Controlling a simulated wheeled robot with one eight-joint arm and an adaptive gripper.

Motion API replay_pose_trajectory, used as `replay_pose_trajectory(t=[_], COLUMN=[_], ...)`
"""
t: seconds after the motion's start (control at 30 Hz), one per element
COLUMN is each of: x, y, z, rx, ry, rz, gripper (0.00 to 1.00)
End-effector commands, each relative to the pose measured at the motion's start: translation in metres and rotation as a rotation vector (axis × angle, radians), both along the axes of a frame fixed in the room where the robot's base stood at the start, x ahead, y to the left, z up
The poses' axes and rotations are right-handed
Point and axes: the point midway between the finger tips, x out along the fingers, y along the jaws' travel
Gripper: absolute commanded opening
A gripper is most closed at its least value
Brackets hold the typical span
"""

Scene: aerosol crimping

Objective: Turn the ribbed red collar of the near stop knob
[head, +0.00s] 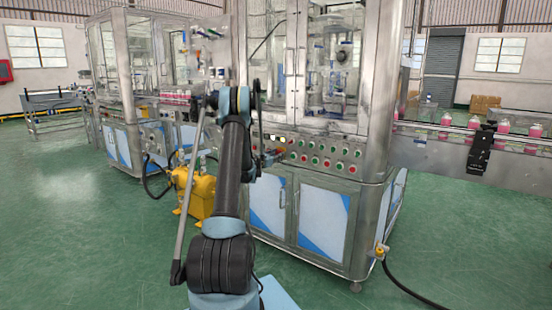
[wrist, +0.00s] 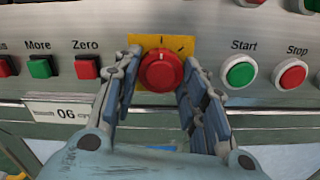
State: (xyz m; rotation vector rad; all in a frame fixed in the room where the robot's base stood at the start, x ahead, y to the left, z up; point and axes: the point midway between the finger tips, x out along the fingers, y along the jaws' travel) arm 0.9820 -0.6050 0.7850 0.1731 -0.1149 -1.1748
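The red stop knob (wrist: 161,70) sits on a yellow plate (wrist: 178,44) with dark marks, on the metal panel in the wrist view. Its round collar faces me, with a raised red grip in the middle. My gripper (wrist: 162,60) has one finger on the left of the knob and one on the right. The fingers are apart, with their tips close beside the collar; I cannot make out firm contact. In the head view my gripper (head: 271,158) is at the machine's button panel, and I cannot make out the knob there.
Green Start (wrist: 240,72) and red Stop (wrist: 291,75) buttons lie right of the knob. Green More (wrist: 40,67) and red Zero (wrist: 87,67) buttons lie left. A white label (wrist: 62,111) is below. A yellow pump (head: 194,192) stands on the floor left of the cabinet.

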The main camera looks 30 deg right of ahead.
Motion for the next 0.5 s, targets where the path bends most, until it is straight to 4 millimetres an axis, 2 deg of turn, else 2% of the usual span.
replay_pose_trajectory(t=[0.27,0.5], x=[0.0008,0.0009], y=[0.0004,0.0006], z=[0.0002,0.0002], rx=[0.005,0.042], ry=[-0.012,-0.102], rz=[0.002,0.002], gripper=[0.15,0.15])
